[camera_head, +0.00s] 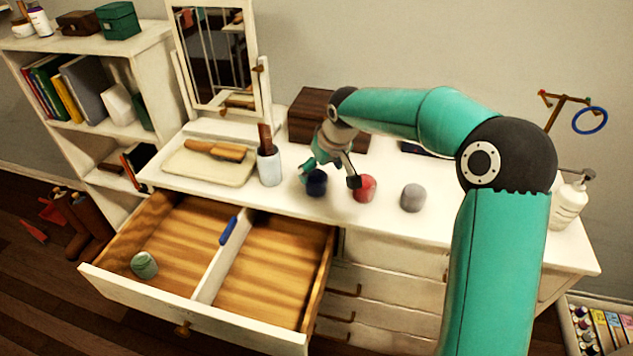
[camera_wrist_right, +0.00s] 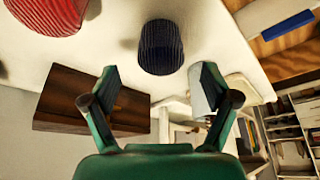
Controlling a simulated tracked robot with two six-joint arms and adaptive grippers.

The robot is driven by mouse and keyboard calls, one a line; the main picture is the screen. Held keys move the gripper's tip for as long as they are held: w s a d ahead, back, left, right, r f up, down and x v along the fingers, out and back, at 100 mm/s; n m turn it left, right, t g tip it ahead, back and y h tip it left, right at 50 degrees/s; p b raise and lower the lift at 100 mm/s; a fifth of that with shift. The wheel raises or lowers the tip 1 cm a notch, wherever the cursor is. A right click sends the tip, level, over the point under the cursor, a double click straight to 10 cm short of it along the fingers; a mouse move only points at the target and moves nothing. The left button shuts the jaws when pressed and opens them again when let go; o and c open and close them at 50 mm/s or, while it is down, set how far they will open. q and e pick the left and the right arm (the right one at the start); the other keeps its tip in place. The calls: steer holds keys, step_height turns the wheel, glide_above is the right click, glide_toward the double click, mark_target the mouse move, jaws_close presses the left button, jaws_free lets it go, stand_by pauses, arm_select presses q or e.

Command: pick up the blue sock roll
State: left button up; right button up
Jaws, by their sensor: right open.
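The blue sock roll (camera_head: 316,183) stands on the white dresser top, between the white cup and the red sock roll (camera_head: 364,188). My right gripper (camera_head: 330,178) is over the dresser top, just behind and above the blue roll, with a finger on either side in the head view. In the right wrist view, the blue sock roll (camera_wrist_right: 161,47) is ribbed and lies beyond the open, empty fingertips (camera_wrist_right: 158,84). The fingers do not visibly touch it. A grey sock roll (camera_head: 413,197) stands to the right of the red one. My left gripper is out of view.
The white cup (camera_head: 269,167) holding a brown brush stands close on the left. A dark wooden box (camera_head: 307,118) stands behind. The open drawer (camera_head: 270,275) below holds a green roll (camera_head: 144,265) and a blue object (camera_head: 228,230). A pump bottle (camera_head: 570,203) stands at the right.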

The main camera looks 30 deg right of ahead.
mark_target(317, 175)
steer(key=shift+w+p+x, duration=0.2)
steer(key=shift+p+x, duration=0.35)
steer(key=shift+x, duration=2.1)
steer(key=shift+r, duration=0.1)
steer(key=c, duration=1.3)
steer(key=shift+o, duration=0.2)
steer(key=shift+r, duration=0.1)
